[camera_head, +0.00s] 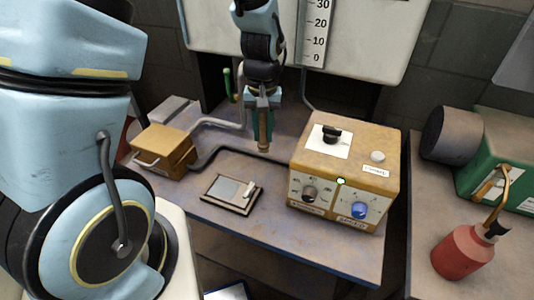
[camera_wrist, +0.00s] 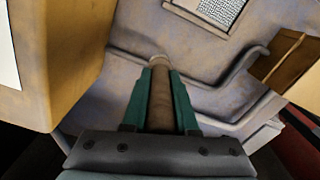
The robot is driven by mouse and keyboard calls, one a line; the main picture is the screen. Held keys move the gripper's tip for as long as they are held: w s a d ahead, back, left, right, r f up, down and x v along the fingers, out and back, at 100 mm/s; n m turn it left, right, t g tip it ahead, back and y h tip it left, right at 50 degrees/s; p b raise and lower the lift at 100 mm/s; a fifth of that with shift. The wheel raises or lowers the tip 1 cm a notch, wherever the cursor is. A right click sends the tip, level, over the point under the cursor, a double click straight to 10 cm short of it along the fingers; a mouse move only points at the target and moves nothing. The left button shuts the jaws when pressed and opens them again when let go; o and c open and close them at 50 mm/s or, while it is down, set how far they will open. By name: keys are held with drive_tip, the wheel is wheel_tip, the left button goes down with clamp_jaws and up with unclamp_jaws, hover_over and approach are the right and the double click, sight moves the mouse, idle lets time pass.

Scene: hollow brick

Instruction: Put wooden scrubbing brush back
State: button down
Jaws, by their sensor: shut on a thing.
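My gripper (camera_head: 264,110) hangs above the back of the table, left of the yellow control box. Its green fingers are shut on a brown wooden rod-like piece, which I take for the wooden scrubbing brush (camera_head: 264,134). The piece points downward below the fingertips. In the wrist view the wooden brush (camera_wrist: 160,105) lies between the two green fingers, with its rounded end just past the tips. No bristles show; the rest of it is hidden by my gripper.
The yellow control box (camera_head: 343,165) with knobs stands at right on the worn table (camera_head: 290,240). A small framed tray (camera_head: 213,190) lies front left of my gripper. A yellow box (camera_head: 164,146) and grey pipes (camera_head: 213,123) are at left. A red bottle (camera_head: 462,255) stands far right.

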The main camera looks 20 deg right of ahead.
sight(263, 116)
drive_tip(key=shift+f+p, duration=0.8)
drive_tip(key=shift+f, duration=2.75)
drive_tip(key=shift+f, duration=0.1)
drive_tip(key=c, duration=0.7)
unclamp_jaws()
wheel_tip(263, 116, up, 12)
drive_tip(key=b, duration=0.3)
drive_tip(key=a+r+n, duration=0.1)
drive_tip(key=a, duration=0.7)
drive_tip(key=a+r+n+t, duration=0.1)
drive_tip(key=a+r, duration=0.1)
drive_tip(key=a, duration=0.7)
drive_tip(key=w+a+r+n, duration=0.1)
drive_tip(key=a, duration=0.7)
drive_tip(key=shift+w+a+r+n+t, duration=0.1)
drive_tip(key=shift+a+r+n+t, duration=0.1)
drive_tip(key=shift+r+n+t, duration=0.15)
drive_tip(key=shift+f, duration=0.1)
